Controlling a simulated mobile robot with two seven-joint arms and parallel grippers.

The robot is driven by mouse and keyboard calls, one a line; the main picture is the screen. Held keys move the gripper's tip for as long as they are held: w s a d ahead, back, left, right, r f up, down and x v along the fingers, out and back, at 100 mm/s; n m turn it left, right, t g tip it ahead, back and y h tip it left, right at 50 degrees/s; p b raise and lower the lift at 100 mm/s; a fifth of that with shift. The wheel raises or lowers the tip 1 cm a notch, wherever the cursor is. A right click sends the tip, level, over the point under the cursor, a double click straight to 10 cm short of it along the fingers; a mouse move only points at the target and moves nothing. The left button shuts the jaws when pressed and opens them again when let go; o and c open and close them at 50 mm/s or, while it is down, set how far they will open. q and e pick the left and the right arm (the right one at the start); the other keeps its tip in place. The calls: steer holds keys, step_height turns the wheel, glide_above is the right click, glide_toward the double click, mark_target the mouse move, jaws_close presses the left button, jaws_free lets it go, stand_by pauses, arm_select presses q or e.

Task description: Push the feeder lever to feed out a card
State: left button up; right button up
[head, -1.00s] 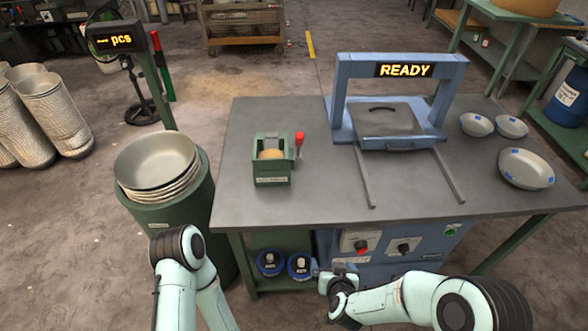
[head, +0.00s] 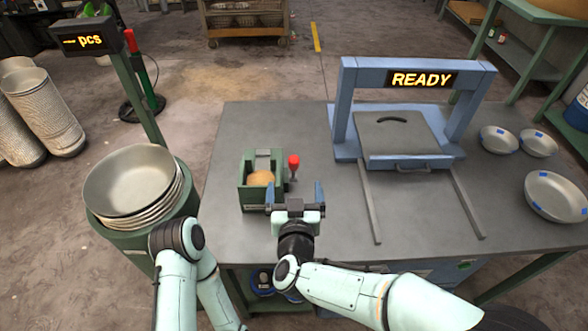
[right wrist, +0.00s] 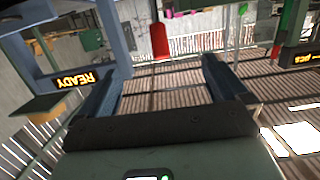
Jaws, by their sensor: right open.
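The green card feeder (head: 247,192) stands on the near left part of the grey table, with a tan item (head: 262,178) inside. Its lever has a red knob (head: 294,162) and stands upright at the feeder's right side. The red knob also shows in the right wrist view (right wrist: 159,42), ahead of the fingers and between them. My right gripper (head: 295,191) is open and empty, just on the near side of the lever, apart from the knob. Only part of my left arm shows at the lower left; its gripper is out of view.
A blue frame (head: 345,100) with a READY display (head: 422,79) and a grey lidded plate stands to the right, with two rails toward the near edge. Several metal bowls (head: 555,195) lie at the far right. A bowl stack (head: 130,180) stands left of the table.

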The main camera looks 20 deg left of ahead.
mark_target(294, 156)
steer(key=p+x, duration=0.1)
steer(key=x, duration=1)
steer(key=c, duration=1.6)
steer(key=shift+w+a+r+p, duration=0.2)
steer(key=shift+w+r+p, duration=0.2)
steer(key=shift+w+p, duration=0.35)
steer(key=shift+w+a+p, duration=0.15)
steer(key=shift+w+p, duration=0.2)
steer(key=shift+w, duration=0.15)
steer(key=shift+w+r, duration=0.1)
